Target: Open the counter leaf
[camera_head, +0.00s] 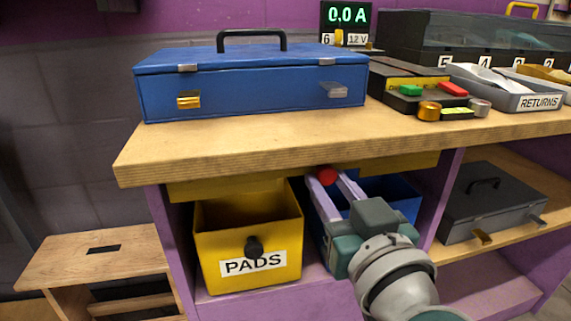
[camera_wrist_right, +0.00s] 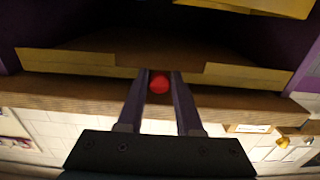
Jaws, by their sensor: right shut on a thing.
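The wooden counter top (camera_head: 240,145) lies level, with its thick front edge toward me. A red knob (camera_head: 327,175) sits just under that edge, by a yellowish wooden rail (camera_head: 225,187). My right gripper (camera_head: 326,181) reaches up from below and is shut on the red knob. What the knob is fixed to is hidden. My left gripper is not in view.
On the counter stand a blue toolbox (camera_head: 245,85), a device with coloured buttons (camera_head: 425,98) and a RETURNS tray (camera_head: 520,92). Below are a yellow PADS bin (camera_head: 215,245), a blue bin (camera_head: 395,190) and a dark grey case (camera_head: 480,205). A wooden stool (camera_head: 70,255) stands at left.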

